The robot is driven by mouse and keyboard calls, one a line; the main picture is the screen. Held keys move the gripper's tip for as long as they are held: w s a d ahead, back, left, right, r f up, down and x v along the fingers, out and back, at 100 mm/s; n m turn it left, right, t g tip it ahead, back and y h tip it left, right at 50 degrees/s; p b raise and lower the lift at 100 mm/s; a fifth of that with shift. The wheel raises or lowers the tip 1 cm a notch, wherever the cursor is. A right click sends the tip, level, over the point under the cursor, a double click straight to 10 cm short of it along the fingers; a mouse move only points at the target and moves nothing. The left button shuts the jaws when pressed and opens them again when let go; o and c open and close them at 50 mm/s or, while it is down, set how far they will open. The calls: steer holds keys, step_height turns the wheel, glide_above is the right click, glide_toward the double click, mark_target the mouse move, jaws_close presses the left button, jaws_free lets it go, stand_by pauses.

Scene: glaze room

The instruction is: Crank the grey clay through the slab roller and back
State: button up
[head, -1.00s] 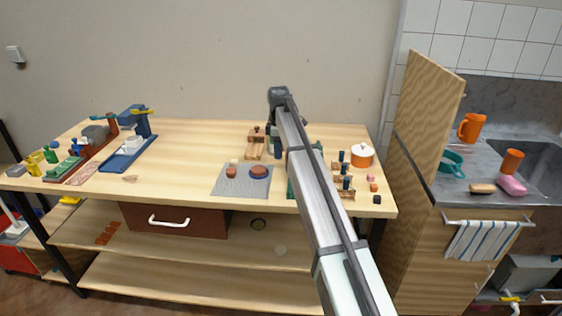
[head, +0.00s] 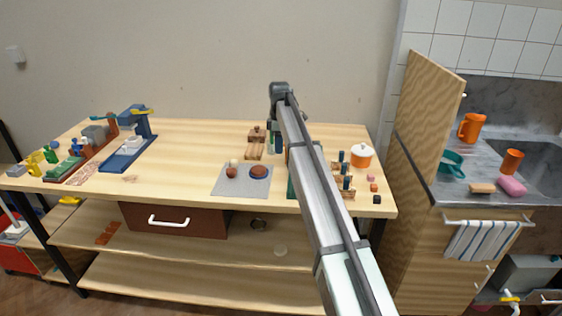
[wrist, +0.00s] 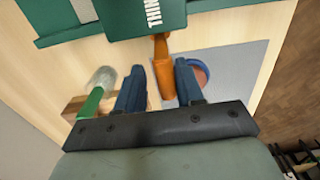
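The slab roller appears as a green body with white lettering (wrist: 148,14) at the top of the wrist view. In the head view only a green strip (head: 291,188) of it shows beside my arm, which hides the rest. An orange crank handle (wrist: 163,50) sticks out from the green body towards me. My gripper (wrist: 161,72) has its two dark blue fingers on either side of the handle, with a visible gap at the left finger. It looks open. In the head view my gripper (head: 277,145) is low over the bench. I cannot make out the grey clay.
A grey mat (head: 230,185) holds a blue-rimmed dish (head: 258,172) and small lumps. A wooden block (head: 254,152) stands behind it. Right of my arm are small pegged blocks (head: 343,185) and an orange pot (head: 361,157).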

steer(key=shift+w, duration=0.95)
steer(key=w, duration=0.1)
steer(key=w+f, duration=0.1)
steer(key=shift+w, duration=0.3)
steer(key=shift+w+f, duration=0.1)
